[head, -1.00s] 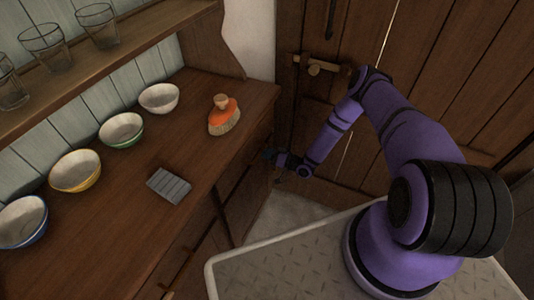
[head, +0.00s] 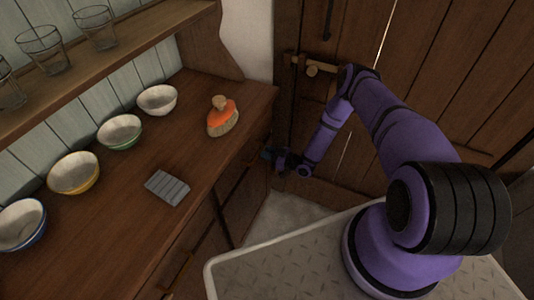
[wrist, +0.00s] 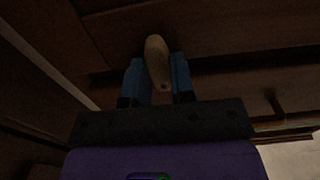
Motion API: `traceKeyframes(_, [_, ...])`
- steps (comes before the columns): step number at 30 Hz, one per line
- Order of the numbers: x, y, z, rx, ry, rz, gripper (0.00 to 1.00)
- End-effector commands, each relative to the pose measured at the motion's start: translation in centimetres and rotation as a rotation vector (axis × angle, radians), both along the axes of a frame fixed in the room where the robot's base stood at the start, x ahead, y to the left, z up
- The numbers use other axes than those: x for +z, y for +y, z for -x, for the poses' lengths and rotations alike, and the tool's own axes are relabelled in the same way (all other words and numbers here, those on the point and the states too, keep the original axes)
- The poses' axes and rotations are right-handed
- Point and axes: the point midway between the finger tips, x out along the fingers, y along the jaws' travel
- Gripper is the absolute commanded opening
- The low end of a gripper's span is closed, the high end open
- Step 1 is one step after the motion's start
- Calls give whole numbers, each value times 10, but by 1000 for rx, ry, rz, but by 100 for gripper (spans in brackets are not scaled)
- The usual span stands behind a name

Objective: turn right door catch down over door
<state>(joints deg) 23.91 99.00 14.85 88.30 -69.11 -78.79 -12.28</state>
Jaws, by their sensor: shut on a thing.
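A pale wooden door catch (wrist: 157,62), a small oblong piece, shows in the wrist view between the blue fingers of my gripper (wrist: 158,82). The fingers are closed on its two sides. It stands nearly upright in that picture, tilted a little, against dark wood. In the head view my gripper (head: 267,155) is low at the dresser's front, just below the counter's right end. The catch and the door it sits on are hidden there.
The dresser counter (head: 110,245) holds several bowls, an orange-topped brush (head: 222,118) and a grey slab (head: 167,187). A plank door (head: 440,60) with a wooden latch (head: 322,68) stands behind my arm. A brass-coloured handle (wrist: 277,110) is right of my gripper.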

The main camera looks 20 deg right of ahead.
Motion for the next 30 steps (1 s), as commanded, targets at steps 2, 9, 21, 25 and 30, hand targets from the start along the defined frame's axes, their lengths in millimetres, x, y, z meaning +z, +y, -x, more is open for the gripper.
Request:
traceKeyframes(2, [-2, -1, 2, 0, -1, 9, 0])
traceKeyframes(9, [-2, -2, 2, 0, -5, 13, 0])
traceKeyframes(21, [-1, -1, 1, 0, -6, 11, 49])
traceKeyframes(25, [-1, -1, 1, 0, -6, 11, 49])
traceKeyframes(30, [-1, -7, 6, -1, -7, 10, 49])
